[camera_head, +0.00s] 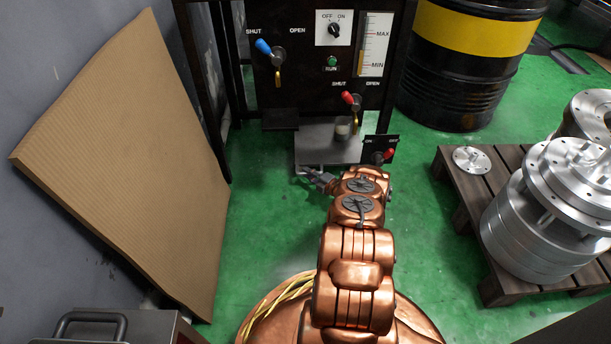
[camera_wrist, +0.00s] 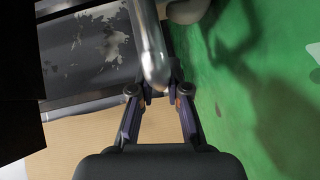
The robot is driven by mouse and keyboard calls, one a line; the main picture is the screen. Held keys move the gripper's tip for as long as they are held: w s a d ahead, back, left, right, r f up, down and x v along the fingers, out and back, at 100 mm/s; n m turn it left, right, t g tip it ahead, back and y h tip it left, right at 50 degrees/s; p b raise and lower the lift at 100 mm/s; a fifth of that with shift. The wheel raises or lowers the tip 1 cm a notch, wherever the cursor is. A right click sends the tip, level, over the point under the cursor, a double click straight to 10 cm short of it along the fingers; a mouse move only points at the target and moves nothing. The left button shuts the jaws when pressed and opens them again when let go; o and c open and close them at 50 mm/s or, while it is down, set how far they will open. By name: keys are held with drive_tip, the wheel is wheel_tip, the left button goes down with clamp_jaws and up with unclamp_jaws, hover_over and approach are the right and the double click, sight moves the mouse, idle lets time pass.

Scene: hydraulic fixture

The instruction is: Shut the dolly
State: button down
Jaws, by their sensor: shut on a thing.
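The dolly shows in the head view as a low grey platform (camera_head: 309,145) sticking out from the bottom of the black fixture. A small clear cup (camera_head: 342,130) stands on it. My gripper (camera_head: 318,177) is at the dolly's near left edge. In the wrist view my gripper (camera_wrist: 157,92) has its two fingers on either side of a rounded metal bar (camera_wrist: 152,50) and is shut on it. The bar looks like the dolly's handle; how it joins the dolly is hidden. A worn dark metal surface (camera_wrist: 90,45) lies left of the bar.
A cardboard sheet (camera_head: 130,160) leans at left. A barrel (camera_head: 460,75) and a loaded pallet (camera_head: 468,190) stand at right. Green floor is clear between.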

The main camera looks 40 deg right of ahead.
drive_tip(key=c, duration=1.1)
unclamp_jaws()
drive_tip(key=shift+c, duration=0.2)
drive_tip(key=s, duration=0.4)
drive_tip(key=s+r, duration=0.1)
drive_tip(key=s, duration=0.3)
drive_tip(key=s+d, duration=0.1)
drive_tip(key=s, duration=0.3)
drive_tip(key=shift+r, duration=0.3)
